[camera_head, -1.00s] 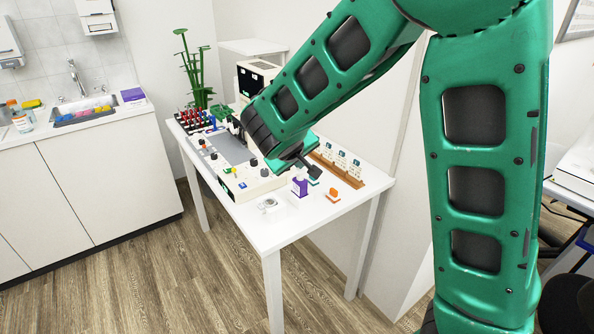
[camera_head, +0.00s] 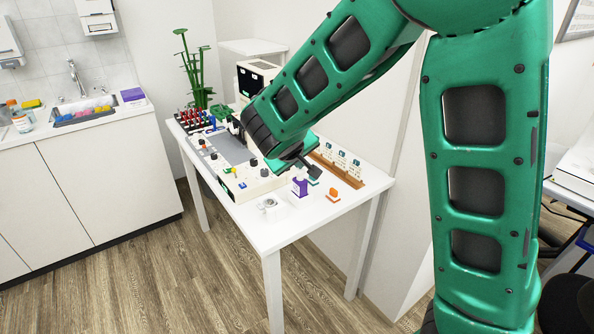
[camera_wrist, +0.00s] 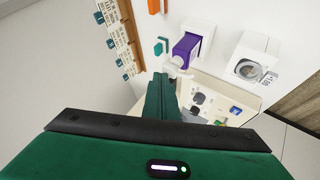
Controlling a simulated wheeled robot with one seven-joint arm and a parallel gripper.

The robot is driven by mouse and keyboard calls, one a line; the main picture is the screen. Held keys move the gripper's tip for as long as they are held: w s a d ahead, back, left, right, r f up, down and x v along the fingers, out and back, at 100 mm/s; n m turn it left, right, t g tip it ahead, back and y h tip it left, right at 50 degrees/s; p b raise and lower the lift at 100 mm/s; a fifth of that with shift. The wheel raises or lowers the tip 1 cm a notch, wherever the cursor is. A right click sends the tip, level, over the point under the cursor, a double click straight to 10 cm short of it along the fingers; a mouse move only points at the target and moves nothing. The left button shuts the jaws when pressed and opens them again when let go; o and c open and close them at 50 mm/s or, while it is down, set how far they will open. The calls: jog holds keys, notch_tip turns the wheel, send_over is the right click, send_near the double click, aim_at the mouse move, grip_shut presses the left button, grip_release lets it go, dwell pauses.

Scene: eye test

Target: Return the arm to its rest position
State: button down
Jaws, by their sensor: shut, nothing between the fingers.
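My arm (camera_head: 320,75) is green with dark inset panels. It reaches from the upper right down over the white table (camera_head: 291,228).
A wooden rack with small white cards (camera_head: 338,170) stands along the table's back right edge. A beige instrument (camera_head: 248,184) and green plant (camera_head: 192,70) stand further left. A sink counter (camera_head: 95,135) is left.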

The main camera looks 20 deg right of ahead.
jog(key=shift+f, duration=0.15)
jog(key=shift+s+f, duration=0.1)
jog(key=shift+f, duration=0.2)
jog(key=shift+r, duration=0.45)
dwell(0.4)
jog(key=shift+r, duration=3.05)
